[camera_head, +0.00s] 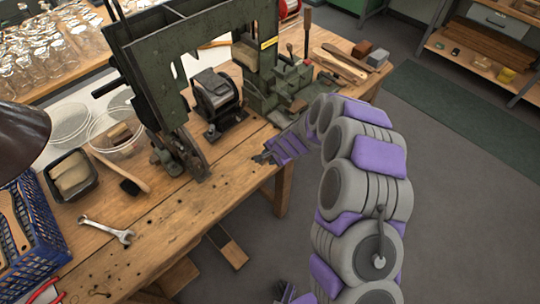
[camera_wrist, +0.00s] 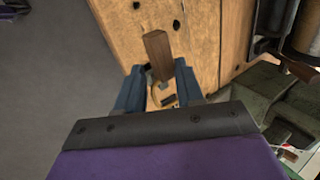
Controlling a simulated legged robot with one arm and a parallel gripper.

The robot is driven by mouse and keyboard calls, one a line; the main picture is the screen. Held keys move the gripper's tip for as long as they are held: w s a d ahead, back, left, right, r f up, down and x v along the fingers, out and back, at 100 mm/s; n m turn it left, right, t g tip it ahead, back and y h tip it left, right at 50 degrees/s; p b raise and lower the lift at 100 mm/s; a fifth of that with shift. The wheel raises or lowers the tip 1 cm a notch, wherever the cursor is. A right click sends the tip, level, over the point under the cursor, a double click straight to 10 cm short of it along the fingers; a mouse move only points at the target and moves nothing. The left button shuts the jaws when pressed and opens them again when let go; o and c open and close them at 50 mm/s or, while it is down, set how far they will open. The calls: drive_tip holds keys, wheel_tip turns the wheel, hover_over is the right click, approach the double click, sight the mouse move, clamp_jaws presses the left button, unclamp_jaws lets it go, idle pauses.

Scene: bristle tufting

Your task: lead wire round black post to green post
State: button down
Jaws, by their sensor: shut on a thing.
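My gripper (camera_head: 260,158) is at the front edge of the wooden bench, right of the green machine's foot. In the wrist view my gripper (camera_wrist: 160,76) has its two blue-grey fingers closed around a brown wooden piece (camera_wrist: 157,50), which sticks up between them. A small yellowish curved bit (camera_wrist: 156,94) shows between the fingers; I cannot tell whether it is wire. I cannot make out the wire, the black post or the green post in either view.
The green machine (camera_head: 150,75) stands on the bench (camera_head: 150,215), with a dark motor (camera_head: 215,97) beside it. A wrench (camera_head: 107,230), a brush (camera_head: 128,180) and a blue crate (camera_head: 38,240) are at left. The grey floor (camera_head: 460,220) at right is clear.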

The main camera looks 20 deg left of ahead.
drive_tip(key=shift+f+b, duration=1.35)
drive_tip(key=shift+f, duration=0.1)
drive_tip(key=shift+s+d+f, duration=0.1)
drive_tip(key=shift+s+f, duration=0.05)
drive_tip(key=shift+f, duration=0.05)
idle(0.5)
